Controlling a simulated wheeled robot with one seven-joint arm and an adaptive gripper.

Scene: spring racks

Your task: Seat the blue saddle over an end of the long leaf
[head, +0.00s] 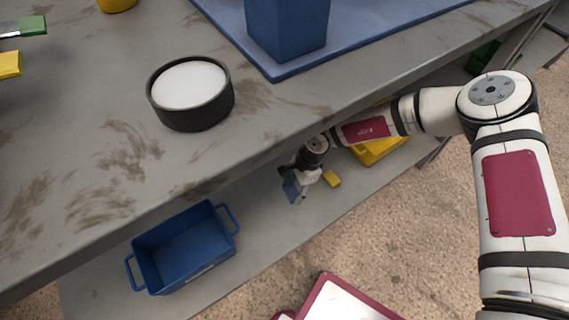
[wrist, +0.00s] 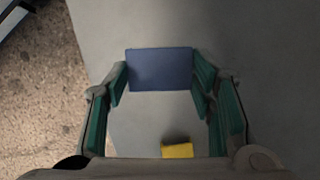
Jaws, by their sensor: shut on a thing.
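The blue saddle (wrist: 160,70) shows in the wrist view as a plain blue block between the green-padded fingertips of my gripper (wrist: 160,85). My gripper is shut on it, over the grey lower shelf. In the head view my gripper (head: 294,189) is small and low beside the bench edge, and the saddle is hard to make out there. A thin grey metal strip (head: 9,33) with a green block (head: 33,25) on its end is cut off at the left edge of the head view. I cannot tell whether it is the long leaf.
A yellow block (head: 332,179) lies on the lower shelf (head: 262,215) near my gripper. A blue handled crate (head: 184,249) stands left of it, a yellow bin (head: 380,150) right. The bench top above holds a black round dish (head: 190,92) and a blue post (head: 288,25).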

